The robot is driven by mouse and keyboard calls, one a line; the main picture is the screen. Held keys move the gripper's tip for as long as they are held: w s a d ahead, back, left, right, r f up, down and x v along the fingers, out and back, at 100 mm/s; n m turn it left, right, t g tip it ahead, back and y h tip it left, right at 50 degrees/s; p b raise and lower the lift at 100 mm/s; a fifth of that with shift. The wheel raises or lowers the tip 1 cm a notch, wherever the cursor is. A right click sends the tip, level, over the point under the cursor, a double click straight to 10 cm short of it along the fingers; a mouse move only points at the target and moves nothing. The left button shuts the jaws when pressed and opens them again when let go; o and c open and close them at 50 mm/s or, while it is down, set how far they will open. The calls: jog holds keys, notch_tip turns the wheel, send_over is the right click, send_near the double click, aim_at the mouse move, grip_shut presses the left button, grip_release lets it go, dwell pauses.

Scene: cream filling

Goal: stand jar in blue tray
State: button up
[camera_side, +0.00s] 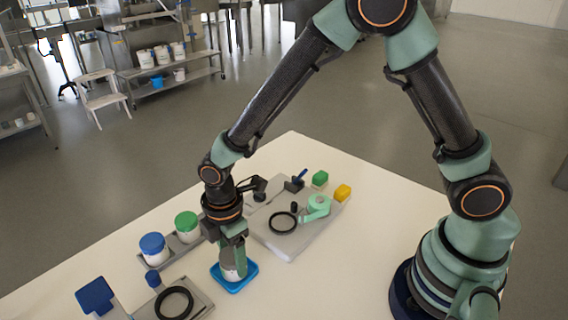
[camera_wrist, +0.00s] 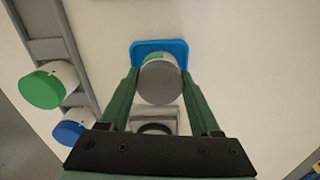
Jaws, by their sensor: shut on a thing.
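The blue tray (camera_side: 249,274) is a small square tray on the white table, left of centre in the side view. It also shows at the top middle of the wrist view (camera_wrist: 146,46). The jar (camera_side: 232,272) is white with a grey top (camera_wrist: 160,84) and a bit of green on its side. It stands upright in or just over the blue tray; I cannot tell whether its base touches. My gripper (camera_side: 233,258) points down and is shut on the jar, with one green finger on each side of it in the wrist view (camera_wrist: 161,90).
A grey rack (camera_side: 179,249) left of the tray holds a blue-lidded jar (camera_side: 154,248) and a green-lidded jar (camera_side: 187,226). A grey board (camera_side: 290,249) with a black ring and a mint-green tool lies behind right. Another fixture with a black ring (camera_side: 174,303) is at front left.

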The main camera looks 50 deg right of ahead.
aim_at(231, 254)
jog(key=o, duration=1.4)
jog(key=shift+f, duration=0.1)
jog(key=shift+o, duration=0.2)
notch_tip(231, 254, up, 12)
jog(key=s+d+r+m+t, duration=0.2)
jog(key=d+r+m, duration=0.3)
jog(key=d+m, duration=0.3)
jog(key=s+d+r+m+t, duration=0.3)
jog(key=d+m, duration=0.5)
jog(key=d, duration=0.3)
notch_tip(231, 254, up, 2)
jog(key=shift+s+d+r+t, duration=0.25)
jog(key=shift+s+d+t, duration=0.05)
jog(key=shift+s, duration=0.2)
